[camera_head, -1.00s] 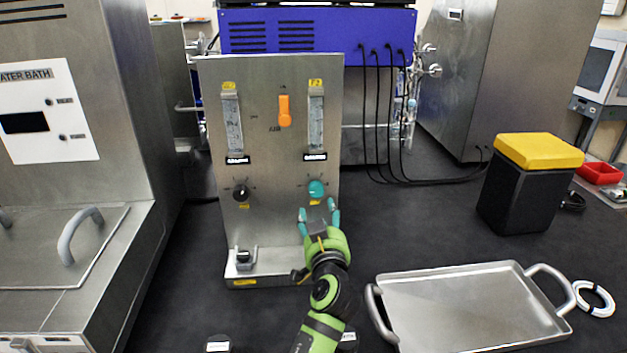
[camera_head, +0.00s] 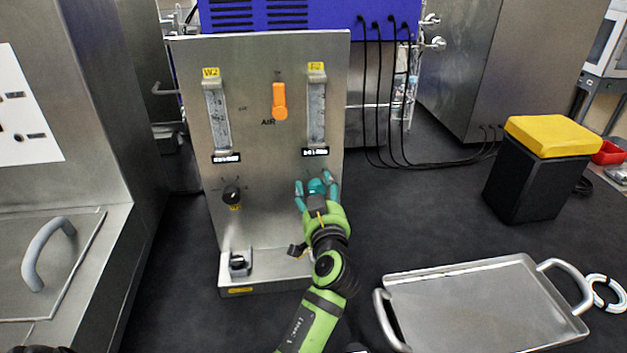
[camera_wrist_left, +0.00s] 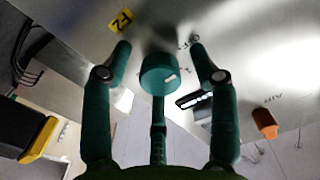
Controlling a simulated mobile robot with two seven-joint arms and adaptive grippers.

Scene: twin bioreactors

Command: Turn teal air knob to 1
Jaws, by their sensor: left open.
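The teal knob (camera_head: 317,187) is on the right side of the upright metal panel (camera_head: 262,180), below the right-hand flow tube. My left gripper (camera_head: 315,183) is open, with its teal fingers on both sides of the knob. In the left wrist view the knob (camera_wrist_left: 158,74) sits between the spread fingers of my left gripper (camera_wrist_left: 160,52), with visible gaps at both sides. A short white mark shows on the knob's face. My right gripper is not in view.
A black knob (camera_head: 231,195) is on the panel's left, and an orange lever (camera_head: 279,101) is above, between two flow tubes.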

